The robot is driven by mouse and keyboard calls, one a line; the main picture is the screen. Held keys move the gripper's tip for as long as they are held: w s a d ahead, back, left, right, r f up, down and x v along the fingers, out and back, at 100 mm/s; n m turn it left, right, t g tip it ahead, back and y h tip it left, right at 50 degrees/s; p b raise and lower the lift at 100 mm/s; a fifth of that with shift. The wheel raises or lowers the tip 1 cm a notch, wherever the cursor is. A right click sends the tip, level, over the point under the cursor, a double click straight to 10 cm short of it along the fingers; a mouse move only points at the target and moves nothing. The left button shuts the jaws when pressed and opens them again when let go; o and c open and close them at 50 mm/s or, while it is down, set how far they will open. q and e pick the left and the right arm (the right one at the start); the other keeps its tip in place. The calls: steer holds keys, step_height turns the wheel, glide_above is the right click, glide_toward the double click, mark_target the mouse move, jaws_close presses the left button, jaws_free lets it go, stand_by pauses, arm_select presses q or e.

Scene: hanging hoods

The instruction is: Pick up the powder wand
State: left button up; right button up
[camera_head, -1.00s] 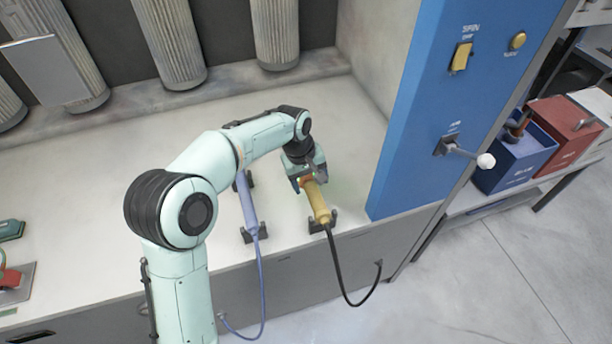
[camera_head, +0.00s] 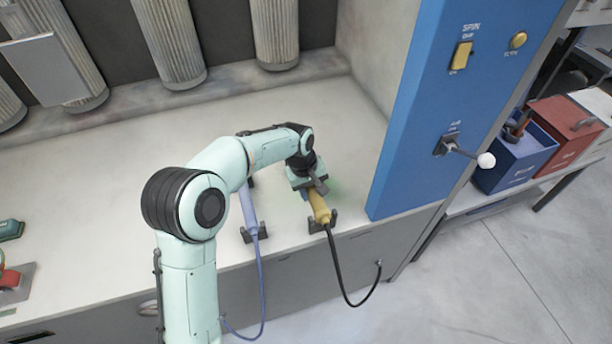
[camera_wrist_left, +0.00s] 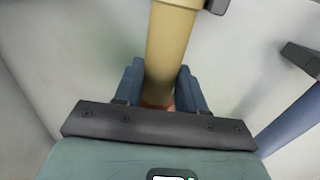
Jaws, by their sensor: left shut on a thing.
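Two wands lie at the bench's front edge, and no label on either can be read. The yellow wand (camera_head: 319,207) has a black cable and its near end is at a dark cradle (camera_head: 332,220). My left gripper (camera_head: 314,190) is over its far part, shut on it. In the left wrist view the yellow wand (camera_wrist_left: 168,45) runs between the two blue fingers of my left gripper (camera_wrist_left: 159,85). The blue wand (camera_head: 249,208), with a blue cable, lies to the left at its own cradle (camera_head: 247,234), partly hidden by my arm. My right gripper is out of view.
A blue panel (camera_head: 415,130) with switches and a white-knobbed lever (camera_head: 486,160) stands to the right. Ribbed filter columns (camera_head: 275,35) hang at the back. The black cable (camera_head: 345,295) loops down over the bench front. The bench top (camera_head: 90,180) left of my arm is mostly bare.

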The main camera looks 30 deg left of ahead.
arm_select(q)
steer(key=shift+r, duration=0.1)
step_height(320, 180, up, 25)
steer(key=p, duration=0.6)
steer(key=shift+p, duration=0.35)
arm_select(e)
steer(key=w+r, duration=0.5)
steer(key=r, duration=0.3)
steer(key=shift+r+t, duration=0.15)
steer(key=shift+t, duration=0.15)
